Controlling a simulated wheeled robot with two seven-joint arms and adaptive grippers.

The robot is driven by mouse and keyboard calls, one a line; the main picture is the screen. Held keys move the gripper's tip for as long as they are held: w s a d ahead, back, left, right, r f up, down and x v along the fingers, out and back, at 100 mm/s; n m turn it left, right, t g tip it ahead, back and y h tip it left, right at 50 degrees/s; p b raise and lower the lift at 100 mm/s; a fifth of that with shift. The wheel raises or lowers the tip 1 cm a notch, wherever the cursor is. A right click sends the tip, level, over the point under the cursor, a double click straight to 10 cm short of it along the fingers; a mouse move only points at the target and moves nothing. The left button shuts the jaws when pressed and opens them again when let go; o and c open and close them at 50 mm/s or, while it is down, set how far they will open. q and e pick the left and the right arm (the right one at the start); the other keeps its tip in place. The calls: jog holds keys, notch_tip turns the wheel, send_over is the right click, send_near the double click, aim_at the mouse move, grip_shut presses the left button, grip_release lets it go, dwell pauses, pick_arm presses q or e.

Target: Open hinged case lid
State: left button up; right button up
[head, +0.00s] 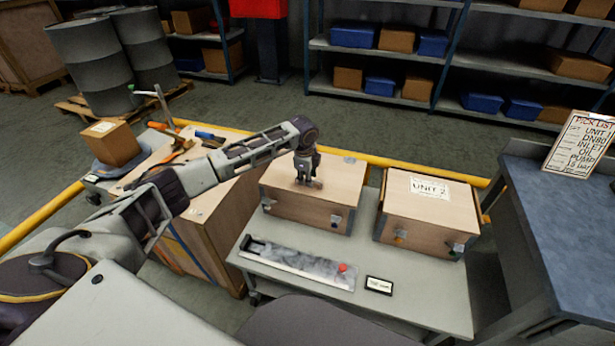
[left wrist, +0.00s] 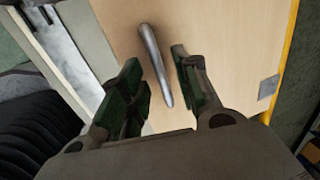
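Two wooden cases with metal corners and front latches stand side by side on a grey table. My left gripper (head: 308,182) is over the lid of the left case (head: 310,210), pointing down. In the left wrist view my left gripper (left wrist: 158,60) is open, and a silver bar handle (left wrist: 153,62) on the pale wood lid (left wrist: 225,40) shows between its fingers, with a gap to each side. I cannot tell how far the fingertips are above the lid. The left case's lid looks closed. The right case (head: 425,210), labelled UNIT 2, is also closed. My right gripper is not in view.
The grey table (head: 415,300) holds a metal rail with a red knob (head: 300,262) and a small black-framed label (head: 379,285) in front of the cases. A wooden crate (head: 215,215) with tools is at left. A blue-topped bench (head: 560,220) stands at right.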

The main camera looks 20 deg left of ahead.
pick_arm(q)
jog(key=shift+c, duration=0.4)
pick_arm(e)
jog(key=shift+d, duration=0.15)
pick_arm(q)
grip_shut()
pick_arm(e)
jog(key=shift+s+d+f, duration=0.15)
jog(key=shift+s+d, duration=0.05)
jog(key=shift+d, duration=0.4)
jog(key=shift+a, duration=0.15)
